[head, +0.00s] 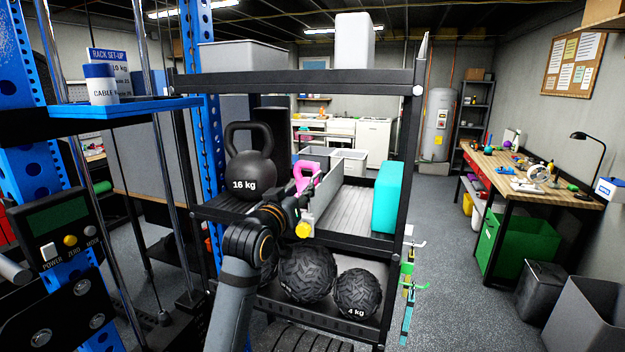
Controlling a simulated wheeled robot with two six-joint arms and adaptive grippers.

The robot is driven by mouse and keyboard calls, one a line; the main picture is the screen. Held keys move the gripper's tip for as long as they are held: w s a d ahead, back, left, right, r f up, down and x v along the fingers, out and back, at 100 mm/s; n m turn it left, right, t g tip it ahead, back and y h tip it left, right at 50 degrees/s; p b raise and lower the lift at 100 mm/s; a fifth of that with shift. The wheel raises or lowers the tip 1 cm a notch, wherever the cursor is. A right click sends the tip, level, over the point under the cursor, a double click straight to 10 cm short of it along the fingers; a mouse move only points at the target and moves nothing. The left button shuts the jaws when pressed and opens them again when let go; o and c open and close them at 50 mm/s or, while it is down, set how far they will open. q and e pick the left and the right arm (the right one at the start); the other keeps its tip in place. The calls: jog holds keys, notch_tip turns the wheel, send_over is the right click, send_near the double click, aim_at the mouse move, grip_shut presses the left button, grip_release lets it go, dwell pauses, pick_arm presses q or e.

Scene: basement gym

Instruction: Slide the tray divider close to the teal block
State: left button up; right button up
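The teal block (387,197) stands upright at the right side of the rack's middle shelf. The tray (350,212), with a ribbed grey floor, lies to its left. The tray divider (335,172) is a thin grey upright panel running front to back, left of the block, with a wide bare strip of tray between them. My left gripper (304,212) is at the tray's front left, close to the divider's near end. It is small and seen from behind, so its fingers and any contact are unclear. My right gripper is not in view.
A 16 kg kettlebell (250,160) and a pink kettlebell (303,175) stand left of the divider. A yellow round piece (303,229) shows beside my gripper. Black balls (357,293) fill the shelf below. The rack's right post (411,160) stands beside the block.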

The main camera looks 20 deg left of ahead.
aim_at(312, 179)
pick_arm(q)
jog(key=w+p, duration=0.3)
jog(key=w, duration=0.5)
jog(key=shift+w+d, duration=0.15)
jog(key=shift+w, duration=0.15)
jog(key=shift+w+f, duration=0.1)
jog(key=shift+w, duration=0.4)
jog(key=shift+c, duration=0.2)
grip_shut()
